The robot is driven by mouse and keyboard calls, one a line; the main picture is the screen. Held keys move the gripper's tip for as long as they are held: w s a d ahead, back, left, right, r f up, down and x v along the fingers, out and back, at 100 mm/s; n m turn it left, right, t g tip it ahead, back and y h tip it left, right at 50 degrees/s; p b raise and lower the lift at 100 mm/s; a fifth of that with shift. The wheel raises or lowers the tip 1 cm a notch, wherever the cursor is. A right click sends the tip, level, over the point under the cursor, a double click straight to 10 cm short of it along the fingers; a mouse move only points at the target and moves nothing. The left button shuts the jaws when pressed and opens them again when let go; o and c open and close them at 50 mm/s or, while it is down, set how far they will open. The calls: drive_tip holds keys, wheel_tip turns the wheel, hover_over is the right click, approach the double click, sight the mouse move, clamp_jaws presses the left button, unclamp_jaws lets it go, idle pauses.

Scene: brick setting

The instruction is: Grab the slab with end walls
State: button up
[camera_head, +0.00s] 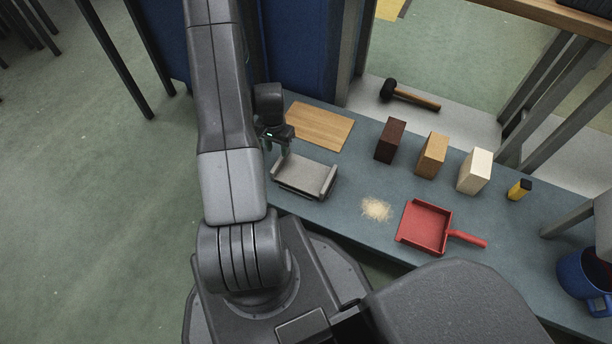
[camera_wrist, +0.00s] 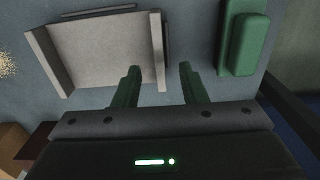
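The slab with end walls (camera_head: 300,176) is a pale grey plate with a raised wall at each end. It lies on the blue-grey bench top, below and right of my gripper (camera_head: 277,149) in the head view. In the wrist view the slab (camera_wrist: 103,52) fills the upper left. My gripper (camera_wrist: 159,72) is open there, its two green fingers apart. One end wall (camera_wrist: 157,45) lies between the fingertips in that picture. I cannot tell the height gap or whether they touch. Nothing is held.
The bench (camera_head: 340,212) also bears a wooden board (camera_head: 320,127), several blocks, including a dark brown one (camera_head: 390,140), a crumb pile (camera_head: 376,209) and a red dustpan (camera_head: 424,226). A green object (camera_wrist: 246,38) lies right of the slab in the wrist view.

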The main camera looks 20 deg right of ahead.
sight(280, 159)
drive_tip(key=f, duration=0.2)
drive_tip(key=f+b, duration=0.1)
drive_tip(key=f, duration=0.1)
drive_tip(key=f+b, duration=0.1)
drive_tip(key=f, duration=0.1)
drive_tip(key=shift+w+d+f, duration=0.15)
drive_tip(key=shift+d+f, duration=0.15)
drive_tip(key=shift+d, duration=0.05)
drive_tip(key=shift+r, duration=0.1)
clamp_jaws()
